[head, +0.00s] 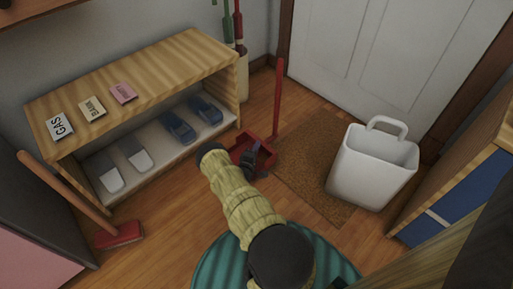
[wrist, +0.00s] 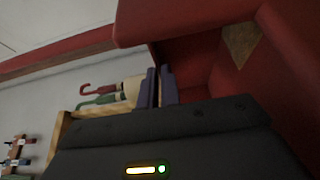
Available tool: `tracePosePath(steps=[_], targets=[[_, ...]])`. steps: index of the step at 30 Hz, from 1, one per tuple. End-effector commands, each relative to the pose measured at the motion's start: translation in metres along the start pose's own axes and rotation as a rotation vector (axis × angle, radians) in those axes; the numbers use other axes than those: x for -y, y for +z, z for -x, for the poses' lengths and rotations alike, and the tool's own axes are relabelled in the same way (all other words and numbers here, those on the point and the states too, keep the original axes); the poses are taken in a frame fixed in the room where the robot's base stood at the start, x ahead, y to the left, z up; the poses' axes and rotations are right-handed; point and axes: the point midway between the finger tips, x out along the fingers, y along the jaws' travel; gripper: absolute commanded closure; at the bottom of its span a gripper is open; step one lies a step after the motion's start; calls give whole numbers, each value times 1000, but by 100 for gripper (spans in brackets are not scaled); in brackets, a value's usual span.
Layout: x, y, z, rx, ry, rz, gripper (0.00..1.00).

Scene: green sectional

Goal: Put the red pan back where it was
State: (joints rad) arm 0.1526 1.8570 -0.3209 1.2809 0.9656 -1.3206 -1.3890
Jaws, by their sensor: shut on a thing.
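The red pan (head: 268,160) is a dustpan with a long upright red handle (head: 278,95). It is at the right end of the wooden shelf, by the corner of the brown doormat. My gripper (head: 255,149) reaches into the pan and is shut on part of it; the exact grip spot is hard to see. In the wrist view the dark fingers (wrist: 158,87) are close together, with the pan's red walls (wrist: 295,60) above and to the right. I cannot tell whether the pan touches the floor. My arm hides part of its near side.
The low wooden shelf (head: 130,75) holds shoes and cards. A red broom (head: 118,234) leans at the left. An umbrella stand (head: 242,80) is behind the pan. The doormat (head: 310,175) and a white bin (head: 365,175) are to the right. A teal round seat (head: 215,270) is in front.

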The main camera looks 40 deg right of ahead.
Motion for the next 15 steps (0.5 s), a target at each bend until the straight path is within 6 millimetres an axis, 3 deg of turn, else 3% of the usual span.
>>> tracePosePath(steps=[2, 3, 6, 15], targets=[[2, 0, 0, -1, 2, 0, 100], [2, 0, 0, 0, 0, 0, 87], [2, 0, 0, 0, 0, 0, 73], [0, 0, 0, 0, 0, 0, 73]])
